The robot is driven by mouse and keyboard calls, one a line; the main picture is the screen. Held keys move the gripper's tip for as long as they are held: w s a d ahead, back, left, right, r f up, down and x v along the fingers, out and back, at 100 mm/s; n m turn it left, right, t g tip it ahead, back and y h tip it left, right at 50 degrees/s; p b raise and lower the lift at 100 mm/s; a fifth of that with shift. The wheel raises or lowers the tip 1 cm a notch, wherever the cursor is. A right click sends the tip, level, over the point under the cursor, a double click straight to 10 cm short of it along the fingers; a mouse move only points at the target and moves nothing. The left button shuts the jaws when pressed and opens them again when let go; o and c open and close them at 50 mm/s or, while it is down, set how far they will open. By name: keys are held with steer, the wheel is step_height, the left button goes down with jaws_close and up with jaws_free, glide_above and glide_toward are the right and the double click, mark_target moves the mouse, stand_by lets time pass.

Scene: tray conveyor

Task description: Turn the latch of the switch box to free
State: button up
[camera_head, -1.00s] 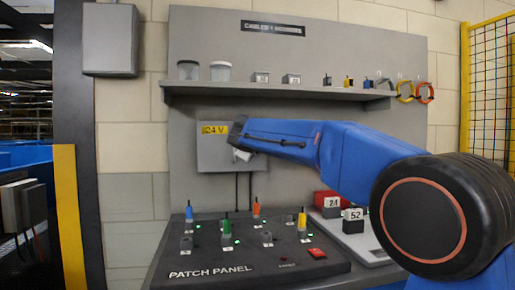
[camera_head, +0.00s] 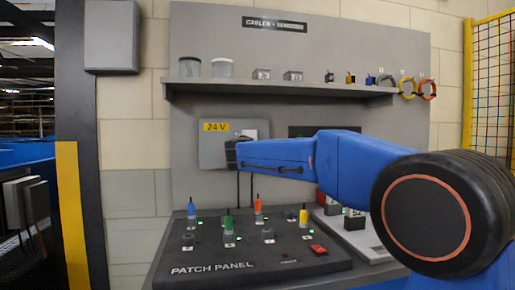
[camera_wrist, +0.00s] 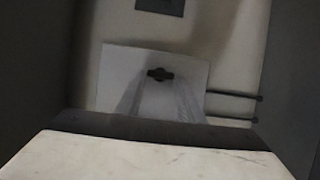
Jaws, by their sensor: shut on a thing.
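The switch box (camera_head: 211,153) is a grey box on the back panel with a yellow 24 V label. It shows in the wrist view as a pale square face (camera_wrist: 118,75). The latch (camera_wrist: 159,74) is a small dark piece with short ends, lying crosswise in the wrist view; my arm's end hides it in the head view. My gripper (camera_head: 232,155) is at the box's lower right front. In the wrist view its pale fingers (camera_wrist: 168,92) reach up to the latch, and it is shut on it. I cannot read any marks for the latch's positions.
The patch panel (camera_head: 262,266) with coloured plugs lies below the box. A shelf (camera_head: 290,88) with jars and small parts runs above. Two dark cables (camera_wrist: 230,95) leave the box. A dark plate (camera_head: 305,131) is to its right.

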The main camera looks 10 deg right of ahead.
stand_by(0.3)
steer(key=o, duration=1.1)
steer(key=shift+c, duration=0.2)
steer(key=shift+s, duration=0.1)
steer(key=v, duration=1.7)
steer(key=shift+s+a+f, duration=0.1)
steer(key=shift+s+f, duration=0.05)
